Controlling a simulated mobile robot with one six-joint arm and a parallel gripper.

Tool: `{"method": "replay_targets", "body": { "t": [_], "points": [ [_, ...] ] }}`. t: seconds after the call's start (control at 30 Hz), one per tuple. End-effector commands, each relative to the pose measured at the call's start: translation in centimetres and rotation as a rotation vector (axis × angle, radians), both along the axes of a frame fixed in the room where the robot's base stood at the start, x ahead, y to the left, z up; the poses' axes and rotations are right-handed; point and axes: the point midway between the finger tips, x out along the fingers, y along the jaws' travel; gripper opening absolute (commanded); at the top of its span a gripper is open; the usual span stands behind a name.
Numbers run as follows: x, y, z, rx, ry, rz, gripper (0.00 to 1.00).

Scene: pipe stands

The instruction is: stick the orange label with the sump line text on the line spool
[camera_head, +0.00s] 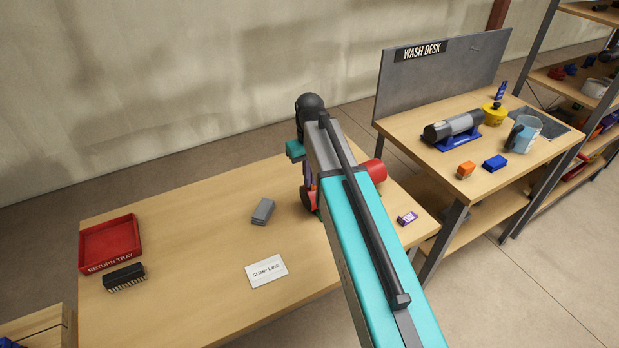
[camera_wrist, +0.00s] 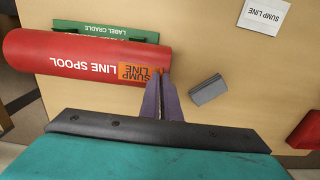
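The line spool is a red cylinder (camera_wrist: 60,56) lying in a green label cradle (camera_wrist: 105,31) in the wrist view, its white text upside down. In the head view its end (camera_head: 376,171) shows beside my arm. The orange label (camera_wrist: 132,74) with the sump line text is at the spool's right end, against or just over its surface; I cannot tell if it is stuck. My gripper (camera_wrist: 162,76) has its purple fingers together at the label's right edge, with a bit of orange at the tips. In the head view my arm hides most of the spool and the label.
A white SUMP LINE card (camera_head: 266,271), a grey block (camera_head: 263,211), a black brush (camera_head: 124,278) and the red return tray (camera_head: 110,243) are on the table. A small purple item (camera_head: 407,219) lies near the right edge. The wash desk (camera_head: 450,150) stands behind right.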

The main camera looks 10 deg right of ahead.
Motion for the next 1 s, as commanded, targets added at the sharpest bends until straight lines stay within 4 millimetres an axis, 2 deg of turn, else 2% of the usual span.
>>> {"method": "replay_targets", "body": {
  "t": [0.27,0.4,0.43,0.77,1.0],
  "points": [
    [-0.1,0.0,-0.2,0.0,0.002,0.0,0.0],
    [-0.1,0.0,-0.1,0.0,0.002,0.0,0.23],
    [-0.1,0.0,-0.1,0.0,0.002,0.0,0.24],
    [0.0,0.0,0.0,0.001,0.001,0.0,0.24],
    [0.0,0.0,1.3,0.001,0.001,0.0,0.24]
  ]
}}
